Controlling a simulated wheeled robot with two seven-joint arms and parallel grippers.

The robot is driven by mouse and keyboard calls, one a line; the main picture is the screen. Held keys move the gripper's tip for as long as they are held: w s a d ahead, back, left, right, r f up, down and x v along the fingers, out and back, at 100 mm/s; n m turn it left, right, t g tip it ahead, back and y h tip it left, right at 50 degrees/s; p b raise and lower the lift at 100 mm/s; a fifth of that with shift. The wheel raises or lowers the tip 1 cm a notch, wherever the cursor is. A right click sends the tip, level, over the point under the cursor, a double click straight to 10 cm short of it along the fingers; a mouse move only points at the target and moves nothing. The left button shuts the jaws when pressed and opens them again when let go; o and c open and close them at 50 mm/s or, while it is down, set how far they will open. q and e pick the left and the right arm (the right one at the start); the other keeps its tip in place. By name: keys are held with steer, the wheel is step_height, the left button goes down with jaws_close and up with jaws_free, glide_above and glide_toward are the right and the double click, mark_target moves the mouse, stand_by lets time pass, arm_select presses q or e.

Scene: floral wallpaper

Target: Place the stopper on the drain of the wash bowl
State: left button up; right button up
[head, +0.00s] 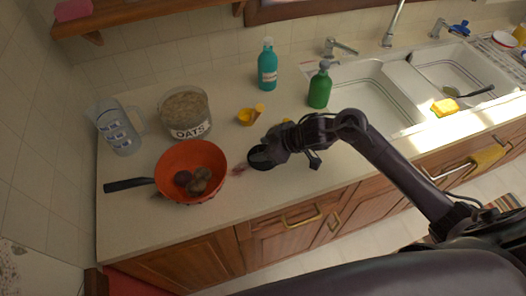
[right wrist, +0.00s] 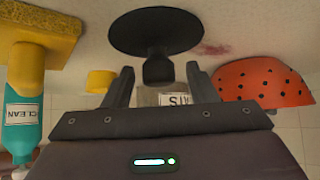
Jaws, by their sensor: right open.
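The black stopper (head: 259,160) is a round disc with a stubby knob, on the counter right of the orange colander. My right gripper (head: 272,152) is over it and partly hides it in the head view. In the right wrist view the stopper (right wrist: 155,33) is in front of the open right gripper (right wrist: 160,88), its knob between the two fingers with gaps on both sides. The white wash bowl (head: 352,118) is a sink at the right, partly behind my right arm. I cannot make out its drain. My left gripper is not in view.
The orange colander (head: 176,160) holds several brown round items. A second basin (head: 432,65) is farther right. The front counter is mostly clear.

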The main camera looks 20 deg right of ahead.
steer(key=shift+x, duration=0.95)
steer(key=shift+d, duration=0.1)
steer(key=shift+c, duration=0.3)
jaws_close()
